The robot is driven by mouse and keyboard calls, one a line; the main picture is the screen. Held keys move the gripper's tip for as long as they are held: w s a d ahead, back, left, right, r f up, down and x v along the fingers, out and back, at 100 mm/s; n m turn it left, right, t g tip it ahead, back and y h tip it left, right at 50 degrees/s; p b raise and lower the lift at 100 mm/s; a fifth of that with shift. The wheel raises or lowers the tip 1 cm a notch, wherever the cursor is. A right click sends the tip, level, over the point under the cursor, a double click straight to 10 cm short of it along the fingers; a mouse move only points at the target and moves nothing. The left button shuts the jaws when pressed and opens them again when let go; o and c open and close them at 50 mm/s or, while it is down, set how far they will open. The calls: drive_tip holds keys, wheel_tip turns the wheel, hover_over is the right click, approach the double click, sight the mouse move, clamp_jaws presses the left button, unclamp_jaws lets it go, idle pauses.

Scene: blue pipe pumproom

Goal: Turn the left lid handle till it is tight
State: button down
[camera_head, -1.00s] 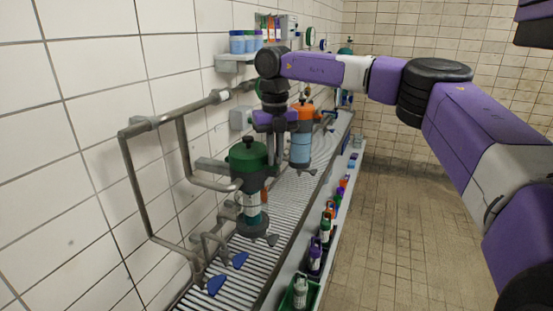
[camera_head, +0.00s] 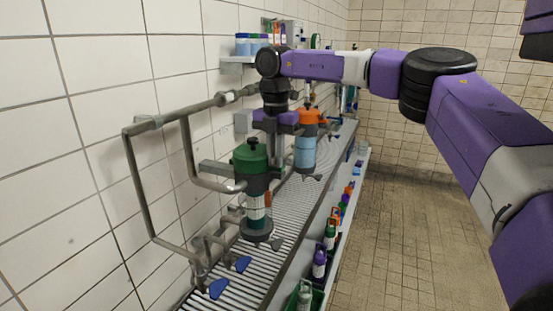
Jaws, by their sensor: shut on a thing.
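The left filter housing has a green lid (camera_head: 251,157) with a black knob on top, above a dark collar and a clear, label-banded body (camera_head: 255,207). A second housing with an orange lid (camera_head: 308,117) and a light blue body stands behind it to the right. My gripper (camera_head: 279,160) points down from its purple hand, right beside the green lid. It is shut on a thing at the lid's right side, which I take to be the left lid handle. The grip itself is too small and partly hidden by the lid.
Grey pipes (camera_head: 150,175) run along the white tiled wall at left. Blue-handled valves (camera_head: 217,288) sit low over the slatted drain (camera_head: 250,268). Bottles (camera_head: 319,262) line a lower shelf at right. A wall shelf (camera_head: 238,61) holds blue-capped jars. The floor at right is clear.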

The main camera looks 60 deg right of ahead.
idle(0.3)
drive_tip(key=c, duration=1.8)
unclamp_jaws()
drive_tip(key=shift+r, duration=0.1)
wheel_tip(320, 180, up, 8)
drive_tip(key=shift+f+b, duration=0.15)
drive_tip(key=shift+b, duration=0.35)
